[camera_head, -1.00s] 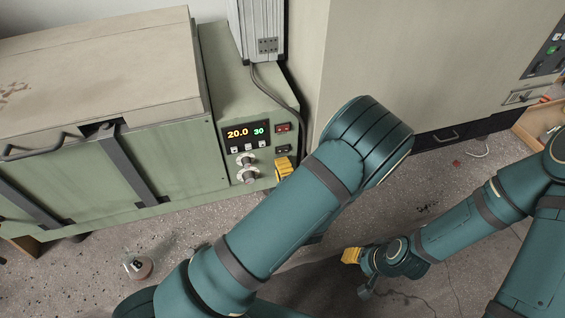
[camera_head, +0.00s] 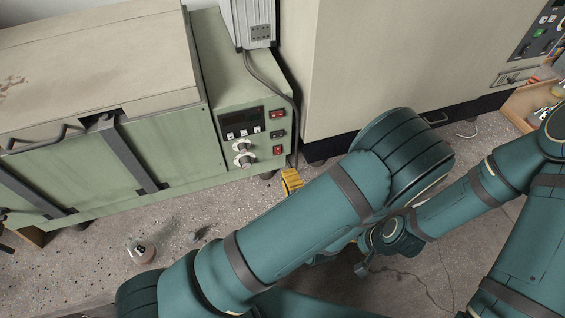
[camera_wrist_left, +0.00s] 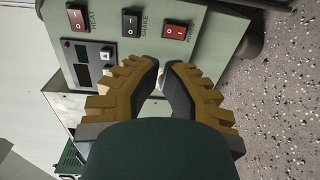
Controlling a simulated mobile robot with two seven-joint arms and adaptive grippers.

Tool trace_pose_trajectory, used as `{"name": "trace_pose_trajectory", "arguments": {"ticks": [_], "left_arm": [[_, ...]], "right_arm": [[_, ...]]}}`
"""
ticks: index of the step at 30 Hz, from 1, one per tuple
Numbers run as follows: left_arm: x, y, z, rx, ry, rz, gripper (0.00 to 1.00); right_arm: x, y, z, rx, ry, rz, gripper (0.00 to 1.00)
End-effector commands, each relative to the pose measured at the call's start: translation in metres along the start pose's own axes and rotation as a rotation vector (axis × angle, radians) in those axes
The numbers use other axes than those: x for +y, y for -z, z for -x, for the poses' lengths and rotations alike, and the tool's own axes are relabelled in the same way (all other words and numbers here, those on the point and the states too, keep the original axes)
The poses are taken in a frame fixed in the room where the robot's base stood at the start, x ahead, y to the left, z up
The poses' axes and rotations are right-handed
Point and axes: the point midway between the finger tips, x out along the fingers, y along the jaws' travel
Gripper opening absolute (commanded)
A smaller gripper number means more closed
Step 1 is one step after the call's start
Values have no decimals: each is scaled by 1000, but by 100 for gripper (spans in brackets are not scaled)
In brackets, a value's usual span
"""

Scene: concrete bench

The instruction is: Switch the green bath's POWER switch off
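The green bath (camera_head: 165,150) has a control panel with a dark display (camera_head: 241,122). The red POWER switch (camera_head: 279,150) is the lowest of the switches in the head view. In the left wrist view, the POWER switch (camera_wrist_left: 179,31) is red and labelled, just beyond my fingertips and apart from them. My left gripper (camera_head: 291,181) is below the switch, clear of the panel. In the left wrist view its yellow-backed fingers (camera_wrist_left: 164,66) have their tips close together with nothing held between them.
A black SHAKE switch (camera_wrist_left: 131,22) and a red HEAT switch (camera_wrist_left: 78,20) sit beside POWER. Two knobs (camera_head: 242,152) are under the display. A large beige cabinet (camera_head: 390,60) stands to the right. A flask (camera_head: 140,250) is at lower left.

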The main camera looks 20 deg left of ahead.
Motion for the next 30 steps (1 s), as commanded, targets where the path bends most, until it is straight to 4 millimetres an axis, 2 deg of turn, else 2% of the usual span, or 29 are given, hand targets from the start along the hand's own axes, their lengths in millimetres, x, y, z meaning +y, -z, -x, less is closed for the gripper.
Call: {"name": "trace_pose_trajectory", "arguments": {"ticks": [3,9,26,29,30], "left_arm": [[2,-1,19,-4,0,-1,0],[2,0,32,-1,0,-1,0],[2,0,33,-1,1,-1,0],[-1,6,32,29,18,14,0],[-5,14,30,67,40,33,0]], "right_arm": [[0,0,1,-1,0,0,47],[0,0,1,-1,0,0,47],[0,0,1,-1,0,0,47],[0,0,0,-1,0,0,47],[0,0,0,-1,0,0,47]]}}
